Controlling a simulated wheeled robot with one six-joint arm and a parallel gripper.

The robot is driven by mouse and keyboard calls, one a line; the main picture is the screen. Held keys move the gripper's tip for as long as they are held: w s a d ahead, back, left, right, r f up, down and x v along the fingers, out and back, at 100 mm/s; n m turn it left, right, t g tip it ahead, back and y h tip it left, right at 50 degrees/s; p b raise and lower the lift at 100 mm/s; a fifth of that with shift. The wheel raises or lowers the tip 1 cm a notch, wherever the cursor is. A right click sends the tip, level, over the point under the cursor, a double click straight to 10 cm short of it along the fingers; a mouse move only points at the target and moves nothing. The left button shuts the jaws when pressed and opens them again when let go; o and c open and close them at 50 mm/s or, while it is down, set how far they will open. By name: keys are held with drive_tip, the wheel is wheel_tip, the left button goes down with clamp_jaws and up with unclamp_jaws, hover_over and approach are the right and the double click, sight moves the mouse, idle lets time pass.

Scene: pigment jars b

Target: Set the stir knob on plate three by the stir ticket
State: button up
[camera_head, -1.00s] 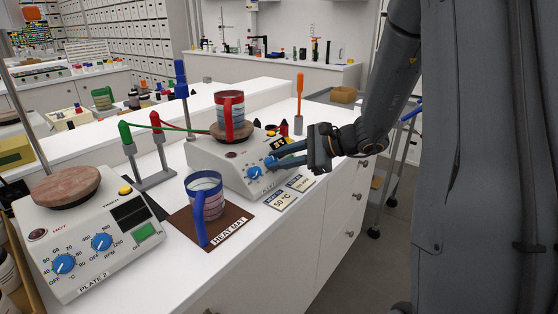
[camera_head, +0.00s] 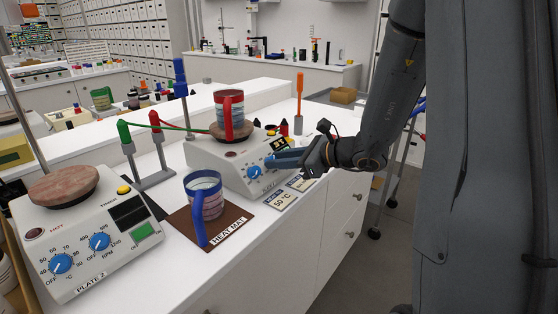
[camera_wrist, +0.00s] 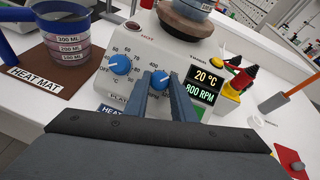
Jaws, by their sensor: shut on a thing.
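The hot plate under my gripper is a white sloped box (camera_head: 205,158) with a round top. In the wrist view its blue stir knob (camera_wrist: 160,80) sits between the fingers of my gripper (camera_wrist: 160,88), which is shut on it; the head view shows my gripper (camera_head: 270,161) at the panel's right knob. The blue heat knob (camera_wrist: 120,65) is free, to the left. The display (camera_wrist: 206,84) reads 20 °C and what looks like 800 RPM. The plate's number is hidden. A ticket (camera_head: 281,201) reads 50 °C; a second ticket (camera_head: 301,184) is partly covered and unreadable.
A beaker with a red handle (camera_head: 229,112) stands on the plate's top. A blue-handled beaker (camera_head: 205,197) stands on the brown heat mat (camera_head: 230,230). Plate 2 (camera_head: 85,255) is at the left. An orange-handled tool (camera_head: 299,90) stands upright behind my gripper.

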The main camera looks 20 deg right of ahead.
drive_tip(key=o, duration=1.1)
drive_tip(key=shift+c, duration=0.2)
drive_tip(key=v, duration=0.8)
drive_tip(key=shift+b, duration=0.45)
drive_tip(key=shift+a, duration=0.1)
